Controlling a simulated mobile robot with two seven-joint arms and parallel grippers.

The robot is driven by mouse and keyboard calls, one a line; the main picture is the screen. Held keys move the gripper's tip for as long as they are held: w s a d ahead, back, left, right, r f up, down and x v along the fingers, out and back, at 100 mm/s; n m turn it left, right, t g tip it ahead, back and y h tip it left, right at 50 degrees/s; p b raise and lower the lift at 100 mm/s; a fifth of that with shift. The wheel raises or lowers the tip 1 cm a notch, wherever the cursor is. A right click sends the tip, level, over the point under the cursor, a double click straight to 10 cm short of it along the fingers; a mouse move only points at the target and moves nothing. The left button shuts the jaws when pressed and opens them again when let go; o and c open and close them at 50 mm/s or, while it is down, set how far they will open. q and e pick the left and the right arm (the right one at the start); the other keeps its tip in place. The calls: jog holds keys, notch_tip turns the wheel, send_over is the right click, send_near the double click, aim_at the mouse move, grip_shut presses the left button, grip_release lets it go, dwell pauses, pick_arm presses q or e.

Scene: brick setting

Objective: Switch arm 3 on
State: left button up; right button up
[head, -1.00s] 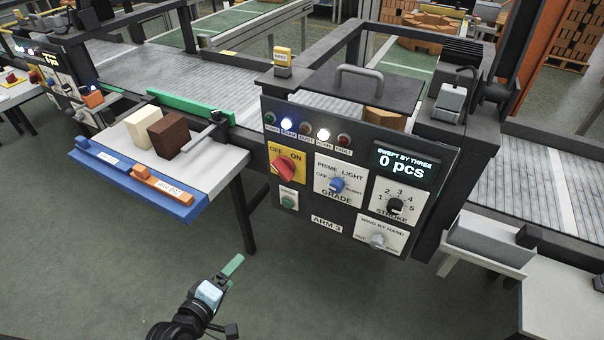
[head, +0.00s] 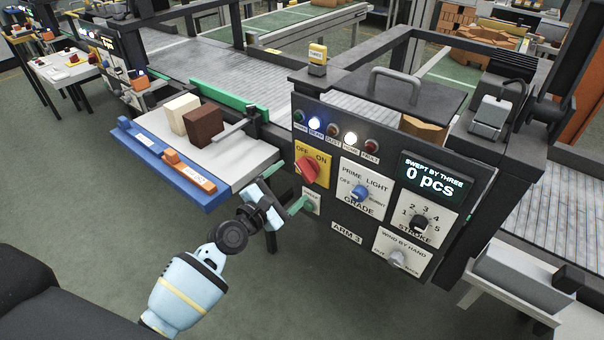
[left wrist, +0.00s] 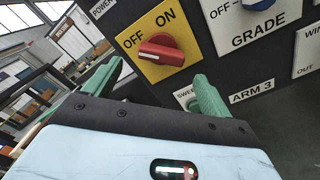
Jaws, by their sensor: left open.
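The arm 3 panel (head: 347,228) is a dark upright board on the machine's front. Its red rotary switch (head: 307,167) sits on a yellow OFF/ON plate (head: 318,178); the knob also shows in the left wrist view (left wrist: 161,52), its white mark pointing toward the OFF side. My left gripper (head: 290,203) is just left of and below the switch. Its green fingers stand apart, open and empty, and in the left wrist view the gripper (left wrist: 155,85) has the knob ahead, between and beyond its fingertips. I cannot tell that anything is touched. My right gripper is not in view.
A side shelf (head: 232,160) with a blue front edge holds a cream block (head: 183,115) and a brown block (head: 203,126), left of the panel. GRADE (head: 360,192), STROKE (head: 421,224) and hand-wind (head: 397,258) knobs share the panel. The floor in front is open.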

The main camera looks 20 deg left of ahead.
aim_at(301, 174)
pick_arm(q)
jog(key=shift+b+x, duration=0.3)
jog(key=shift+x, duration=2.4)
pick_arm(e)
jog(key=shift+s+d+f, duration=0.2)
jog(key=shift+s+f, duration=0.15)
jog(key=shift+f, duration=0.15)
pick_arm(q)
jog(key=c, duration=1)
